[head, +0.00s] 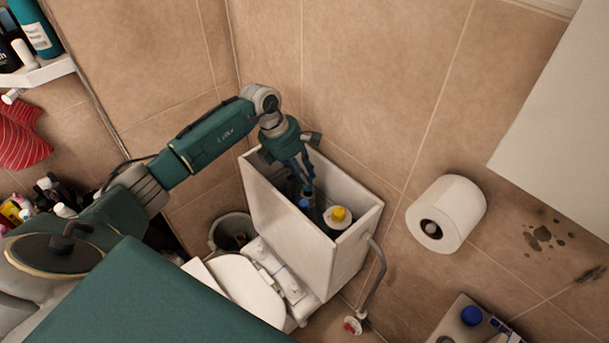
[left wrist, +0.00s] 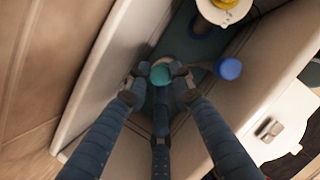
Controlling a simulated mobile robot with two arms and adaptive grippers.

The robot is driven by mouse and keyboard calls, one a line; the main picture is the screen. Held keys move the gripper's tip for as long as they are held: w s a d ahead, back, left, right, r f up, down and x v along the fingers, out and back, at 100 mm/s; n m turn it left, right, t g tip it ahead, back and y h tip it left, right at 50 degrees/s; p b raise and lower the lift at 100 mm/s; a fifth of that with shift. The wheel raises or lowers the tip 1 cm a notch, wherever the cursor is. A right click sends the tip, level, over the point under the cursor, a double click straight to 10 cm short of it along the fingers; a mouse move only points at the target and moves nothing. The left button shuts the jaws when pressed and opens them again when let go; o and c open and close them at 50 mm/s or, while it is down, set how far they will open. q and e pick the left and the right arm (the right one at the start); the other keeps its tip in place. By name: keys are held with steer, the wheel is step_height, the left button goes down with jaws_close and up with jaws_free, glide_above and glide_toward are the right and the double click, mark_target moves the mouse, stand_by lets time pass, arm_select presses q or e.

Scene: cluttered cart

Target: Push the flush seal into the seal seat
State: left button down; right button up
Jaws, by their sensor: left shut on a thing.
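My left gripper (head: 306,186) reaches down into the open toilet cistern (head: 262,205). In the left wrist view its fingers (left wrist: 160,78) are shut on a small round teal piece (left wrist: 160,74), which looks like the flush seal. It is held inside the cistern; whether it touches the floor or a wall I cannot tell. A white flush valve with a yellow top (head: 339,215) stands to the right of the gripper. A dark blue ring (left wrist: 198,30) shows at its base in the left wrist view. I cannot make out the seal seat for certain. My right gripper is not in view.
A blue-capped part (left wrist: 229,68) sits close to the right of the fingers in the left wrist view. The cistern walls are close around the gripper. A toilet roll (head: 447,212), a bin (head: 231,230) and a hose (head: 375,280) are outside the cistern.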

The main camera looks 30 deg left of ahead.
arm_select(q)
steer(key=shift+f+b, duration=0.65)
steer(key=shift+f, duration=0.2)
steer(key=shift+f, duration=0.2)
stand_by(0.4)
steer(key=shift+f, duration=0.1)
